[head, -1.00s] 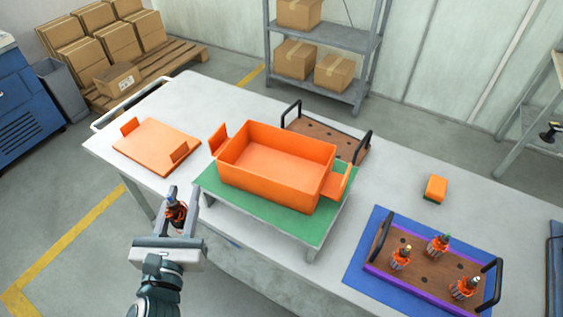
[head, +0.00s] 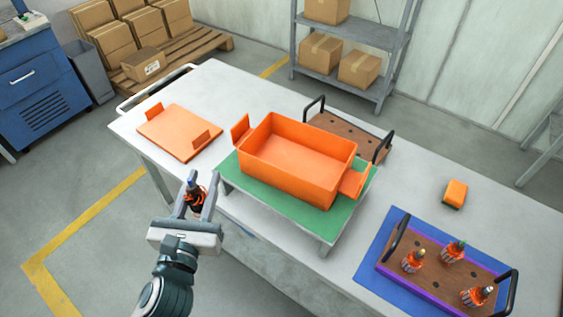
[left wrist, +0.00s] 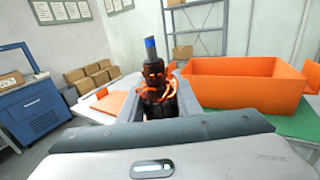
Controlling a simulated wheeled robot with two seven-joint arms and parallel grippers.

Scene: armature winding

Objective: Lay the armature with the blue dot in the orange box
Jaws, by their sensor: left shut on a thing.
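My left gripper (head: 198,205) is shut on an armature (head: 195,198) with orange windings and a dark body. In the left wrist view the armature (left wrist: 157,88) stands upright between the fingers, with a blue tip (left wrist: 150,48) on top. It is held left of and in front of the orange box (head: 297,158), apart from it. The box is open and empty, and stands on a green-topped stand (head: 322,225). The box (left wrist: 245,92) also shows at the right of the left wrist view. My right gripper is not in view.
Several armatures stand in a wooden tray (head: 440,272) with black handles on a blue mat (head: 370,258). An orange lid (head: 180,133) lies at the left. Behind the box is another wooden tray (head: 350,134). An orange-and-green block (head: 455,194) lies at the right.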

